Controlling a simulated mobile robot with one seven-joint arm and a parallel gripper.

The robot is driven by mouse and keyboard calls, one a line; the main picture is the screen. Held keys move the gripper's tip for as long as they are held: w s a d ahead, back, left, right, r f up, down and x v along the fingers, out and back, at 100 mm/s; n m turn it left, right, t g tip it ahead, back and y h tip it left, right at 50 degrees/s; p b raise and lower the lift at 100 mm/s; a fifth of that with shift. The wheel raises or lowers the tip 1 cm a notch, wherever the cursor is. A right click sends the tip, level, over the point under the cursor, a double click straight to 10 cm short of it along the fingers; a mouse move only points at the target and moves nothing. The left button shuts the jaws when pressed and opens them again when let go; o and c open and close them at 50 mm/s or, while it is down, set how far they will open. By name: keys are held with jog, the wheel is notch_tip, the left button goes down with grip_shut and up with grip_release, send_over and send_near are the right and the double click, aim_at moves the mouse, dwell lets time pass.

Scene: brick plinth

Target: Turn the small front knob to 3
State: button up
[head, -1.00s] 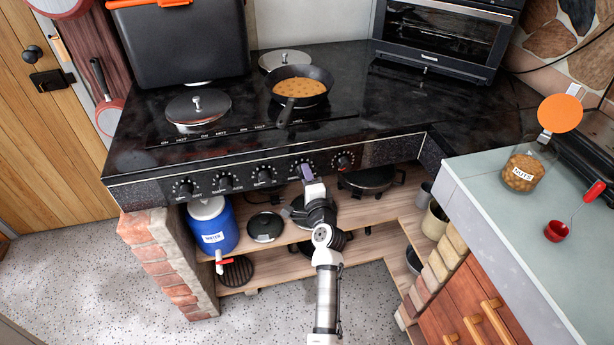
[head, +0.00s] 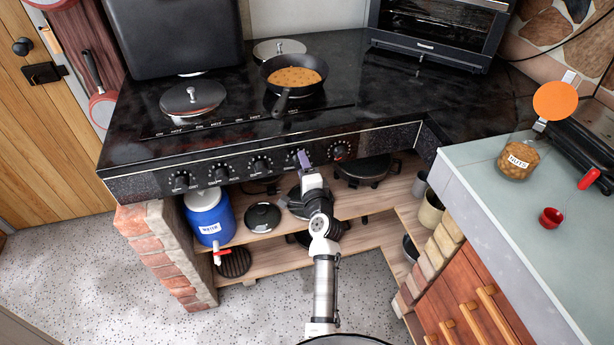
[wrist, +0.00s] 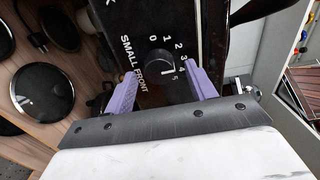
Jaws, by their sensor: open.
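The small front knob (wrist: 157,61) is a round black knob in the wrist view, beside the label "SMALL FRONT" and a printed scale from 0 to 5. A short white mark shows at its edge near the 5; I cannot tell surely that it is the pointer. My gripper (wrist: 163,72) is open, its two purple fingers on either side of the knob's near edge. I cannot tell whether they touch it. In the head view my gripper (head: 304,161) is at the stove front, at the fourth knob from the left, largely covering it.
Other knobs flank it, including the rightmost knob (head: 340,151) and the third knob (head: 260,165). A frying pan (head: 292,75) stands on the black stovetop (head: 390,95). Below are shelves with a blue water jug (head: 209,215). A counter (head: 500,205) juts out at right.

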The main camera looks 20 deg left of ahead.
jog(key=b+v, duration=0.3)
jog(key=v, duration=1)
jog(key=shift+s+d+b, duration=0.25)
jog(key=shift+b, duration=0.15)
